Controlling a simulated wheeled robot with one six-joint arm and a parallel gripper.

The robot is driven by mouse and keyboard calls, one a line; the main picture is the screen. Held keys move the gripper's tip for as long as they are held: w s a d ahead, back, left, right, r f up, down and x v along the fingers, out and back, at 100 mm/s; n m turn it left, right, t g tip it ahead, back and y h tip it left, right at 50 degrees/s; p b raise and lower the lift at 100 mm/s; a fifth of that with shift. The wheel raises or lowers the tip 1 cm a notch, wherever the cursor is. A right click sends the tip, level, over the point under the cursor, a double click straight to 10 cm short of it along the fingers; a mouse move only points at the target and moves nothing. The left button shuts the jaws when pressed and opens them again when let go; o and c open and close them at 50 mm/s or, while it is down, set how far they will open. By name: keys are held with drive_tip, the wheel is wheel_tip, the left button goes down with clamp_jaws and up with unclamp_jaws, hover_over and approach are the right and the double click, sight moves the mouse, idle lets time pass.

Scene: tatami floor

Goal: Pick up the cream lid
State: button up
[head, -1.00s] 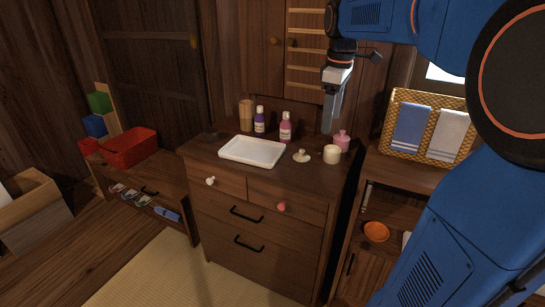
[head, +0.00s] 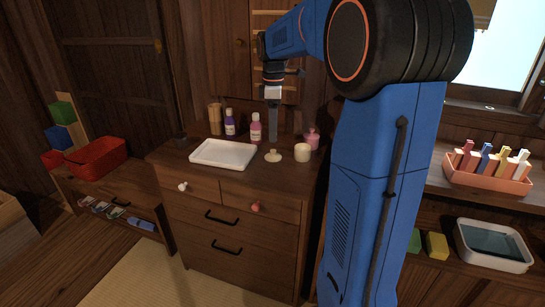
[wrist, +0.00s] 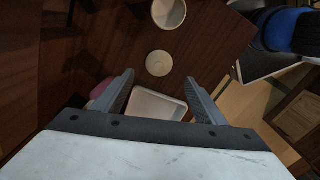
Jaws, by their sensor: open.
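The cream lid (head: 273,155) is a small round disc with a knob, lying on the dresser top between the white tray and the cream jar. In the wrist view the lid (wrist: 159,63) shows from above, beyond the fingertips. My gripper (head: 272,136) points down above the dresser, over the lid's area. In the wrist view my gripper (wrist: 165,82) has its two fingers apart with nothing held. The open cream jar (head: 302,153) stands just right of the lid; it also shows in the wrist view (wrist: 168,13).
The white tray (head: 223,154) lies left of the lid. A purple bottle (head: 229,124), a pink bottle (head: 256,130) and a wooden cup (head: 215,118) stand behind. A pink jar (head: 313,138) is behind the cream jar. The dresser's front strip is clear.

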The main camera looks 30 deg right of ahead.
sight(273, 150)
wheel_tip(273, 150, down, 9)
drive_tip(key=shift+w+r, duration=0.1)
drive_tip(key=shift+w, duration=0.05)
idle(0.4)
drive_tip(key=c, duration=1.1)
